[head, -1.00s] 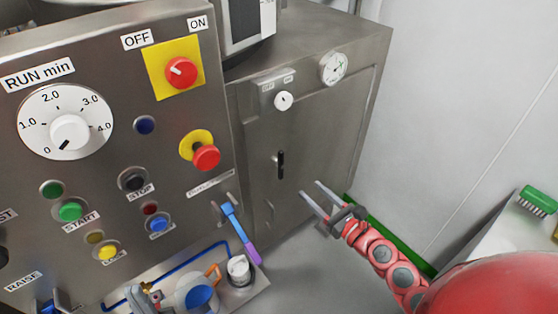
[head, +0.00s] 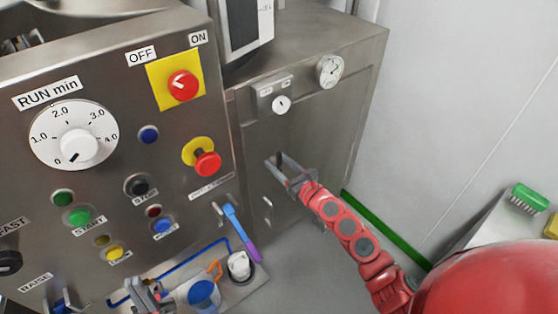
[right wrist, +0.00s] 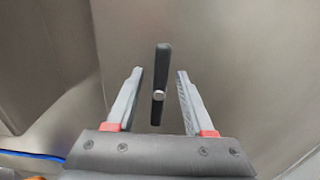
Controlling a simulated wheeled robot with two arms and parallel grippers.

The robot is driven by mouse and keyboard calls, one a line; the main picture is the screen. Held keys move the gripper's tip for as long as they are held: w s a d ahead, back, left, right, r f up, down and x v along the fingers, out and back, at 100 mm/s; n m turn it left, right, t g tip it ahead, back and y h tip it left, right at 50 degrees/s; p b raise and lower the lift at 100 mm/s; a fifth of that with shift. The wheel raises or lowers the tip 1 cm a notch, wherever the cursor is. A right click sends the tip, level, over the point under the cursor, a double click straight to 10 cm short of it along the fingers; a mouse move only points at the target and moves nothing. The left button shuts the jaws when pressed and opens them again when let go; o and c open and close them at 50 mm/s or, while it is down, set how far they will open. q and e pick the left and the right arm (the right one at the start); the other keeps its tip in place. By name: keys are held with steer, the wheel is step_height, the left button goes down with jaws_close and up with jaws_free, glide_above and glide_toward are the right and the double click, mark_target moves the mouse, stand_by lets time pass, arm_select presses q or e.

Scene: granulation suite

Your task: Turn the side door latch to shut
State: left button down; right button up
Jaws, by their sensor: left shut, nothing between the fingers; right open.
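The side door latch (right wrist: 162,60) is a slim black bar on a silver pivot. It stands upright on the grey steel side door (head: 318,128). My right gripper (head: 275,160) is open at the latch. In the right wrist view its fingers (right wrist: 160,76) lie to either side of the bar, with a gap on both sides; how deep they reach is hard to tell. In the head view the fingers partly hide the latch. My left gripper (head: 147,294) is shut and empty at the lower left, below the control panel, away from the latch.
Left of the door is the control panel (head: 110,185) with a dial, buttons and a red switch on yellow. A small white knob (head: 281,105) and a round gauge (head: 329,71) sit above the latch. A blue and purple tool (head: 237,230) hangs at the panel's lower right.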

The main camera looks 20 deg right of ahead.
steer(key=shift+w, duration=0.15)
steer(key=shift+c, duration=0.3)
jaws_close()
